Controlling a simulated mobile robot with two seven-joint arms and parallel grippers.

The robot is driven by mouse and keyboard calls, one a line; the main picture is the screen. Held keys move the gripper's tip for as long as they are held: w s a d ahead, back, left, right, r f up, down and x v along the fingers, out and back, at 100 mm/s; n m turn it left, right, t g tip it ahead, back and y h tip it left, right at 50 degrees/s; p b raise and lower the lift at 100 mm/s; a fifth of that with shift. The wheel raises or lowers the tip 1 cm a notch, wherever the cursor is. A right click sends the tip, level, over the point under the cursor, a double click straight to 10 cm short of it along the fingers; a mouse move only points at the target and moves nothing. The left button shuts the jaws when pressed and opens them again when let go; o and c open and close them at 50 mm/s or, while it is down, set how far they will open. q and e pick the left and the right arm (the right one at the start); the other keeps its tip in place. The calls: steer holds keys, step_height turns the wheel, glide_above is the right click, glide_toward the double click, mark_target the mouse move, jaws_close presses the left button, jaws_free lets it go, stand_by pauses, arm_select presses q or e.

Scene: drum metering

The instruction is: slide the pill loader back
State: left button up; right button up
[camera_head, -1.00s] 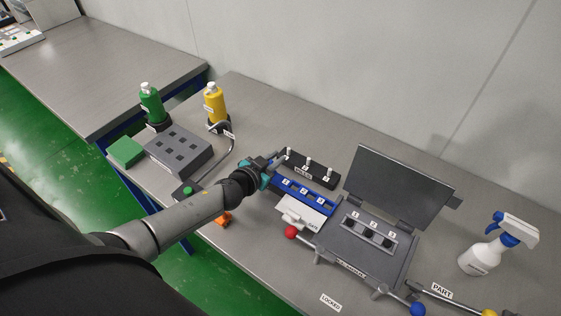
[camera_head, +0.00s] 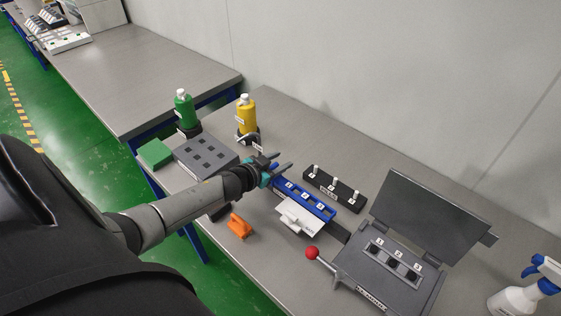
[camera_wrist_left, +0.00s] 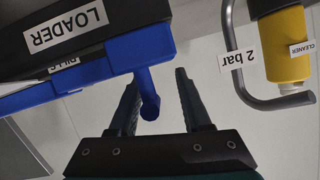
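The pill loader is a long blue tray (camera_head: 303,198) with several numbered pockets, on the table left of the grey box. Its LOADER label and blue body (camera_wrist_left: 110,58) show upside down in the left wrist view. A blue peg handle (camera_wrist_left: 148,100) sticks out from its end. My left gripper (camera_head: 281,166) is at the loader's left end. In the wrist view its fingers (camera_wrist_left: 158,98) are spread, with the peg between them and a clear gap to the right finger. Whether the left finger touches the peg I cannot tell. My right gripper is out of view.
A grey box (camera_head: 385,275) with a raised lid stands right of the loader, a red-knobbed lever (camera_head: 312,253) beside it. A black block with white pins (camera_head: 334,189) lies behind the loader. Yellow (camera_head: 247,118) and green (camera_head: 184,110) bottles and a grey holed block (camera_head: 206,156) stand left.

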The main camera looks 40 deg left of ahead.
arm_select(q)
steer(key=shift+s+d, duration=0.1)
steer(key=shift+s+r, duration=0.25)
steer(key=shift+s, duration=0.25)
steer(key=p+v, duration=0.2)
steer(key=v, duration=1.2)
steer(key=shift+p, duration=0.4)
